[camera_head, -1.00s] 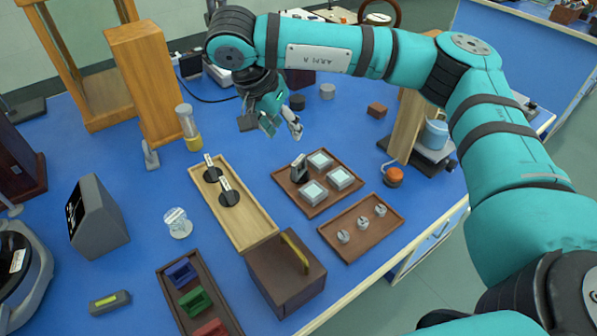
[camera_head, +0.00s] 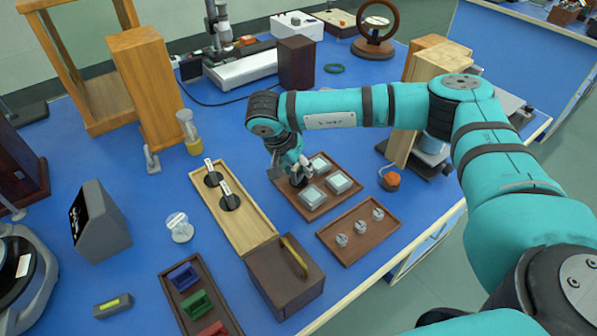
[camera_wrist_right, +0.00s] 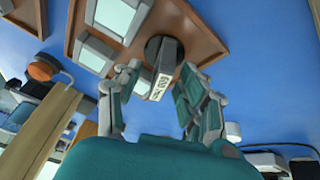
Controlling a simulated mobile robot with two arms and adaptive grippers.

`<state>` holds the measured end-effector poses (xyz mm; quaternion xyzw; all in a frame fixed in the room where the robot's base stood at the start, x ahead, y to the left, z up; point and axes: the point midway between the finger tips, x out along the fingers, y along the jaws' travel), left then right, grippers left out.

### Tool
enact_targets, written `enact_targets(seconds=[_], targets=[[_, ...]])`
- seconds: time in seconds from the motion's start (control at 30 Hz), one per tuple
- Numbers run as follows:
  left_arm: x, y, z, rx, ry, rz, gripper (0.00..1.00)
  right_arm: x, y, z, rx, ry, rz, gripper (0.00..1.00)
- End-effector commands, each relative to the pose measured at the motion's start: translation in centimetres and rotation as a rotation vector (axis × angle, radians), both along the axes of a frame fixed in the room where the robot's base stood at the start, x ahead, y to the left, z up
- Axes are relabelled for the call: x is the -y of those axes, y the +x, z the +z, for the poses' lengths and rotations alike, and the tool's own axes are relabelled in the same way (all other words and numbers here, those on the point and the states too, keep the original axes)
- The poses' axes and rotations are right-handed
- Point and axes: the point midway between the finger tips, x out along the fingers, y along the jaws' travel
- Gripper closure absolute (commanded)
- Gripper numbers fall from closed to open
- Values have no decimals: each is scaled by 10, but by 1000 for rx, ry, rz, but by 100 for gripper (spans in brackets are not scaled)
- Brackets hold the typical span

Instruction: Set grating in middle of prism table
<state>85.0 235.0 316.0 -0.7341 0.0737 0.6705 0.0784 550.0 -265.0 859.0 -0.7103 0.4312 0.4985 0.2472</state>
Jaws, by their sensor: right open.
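The grating is a small dark upright piece with a pale numbered label on a round black base (camera_wrist_right: 163,52). It stands in a brown tray (camera_head: 321,211) beside square glass pieces. In the head view my right gripper (camera_head: 297,183) is down at the tray and largely hides it. In the right wrist view the open fingers of my right gripper (camera_wrist_right: 158,82) point at the grating, one to each side of its label; I see no clear contact. A round black disc on a grey base (camera_head: 22,262) is cut off at the left edge; I cannot tell if it is the prism table. My left gripper is out of view.
A wooden tray (camera_head: 262,238) with two labelled black discs lies left of the grating's tray. A smaller brown tray (camera_head: 350,260) with knobs lies in front. A brown box (camera_head: 285,285) stands nearby. A wooden block (camera_head: 145,85) stands further left.

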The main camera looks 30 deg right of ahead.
Motion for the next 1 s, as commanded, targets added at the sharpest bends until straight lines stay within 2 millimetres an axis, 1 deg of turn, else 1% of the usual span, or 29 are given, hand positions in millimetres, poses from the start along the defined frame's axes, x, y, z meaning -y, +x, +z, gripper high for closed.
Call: enact_targets(seconds=[0.23, 0.53, 0.57, 0.87, 1.0], targets=[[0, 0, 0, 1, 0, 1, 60, 1, 0, -2, 1, 0, 0, 60], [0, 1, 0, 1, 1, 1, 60, 1, 0, -1, 1, 1, -1, 99], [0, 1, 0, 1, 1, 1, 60, 1, 0, -1, 1, 1, -1, 100], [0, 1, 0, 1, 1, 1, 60, 1, 1, -1, 1, 1, -1, 100], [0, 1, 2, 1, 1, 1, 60, 1, 1, 2, 1, 1, -1, 100]])
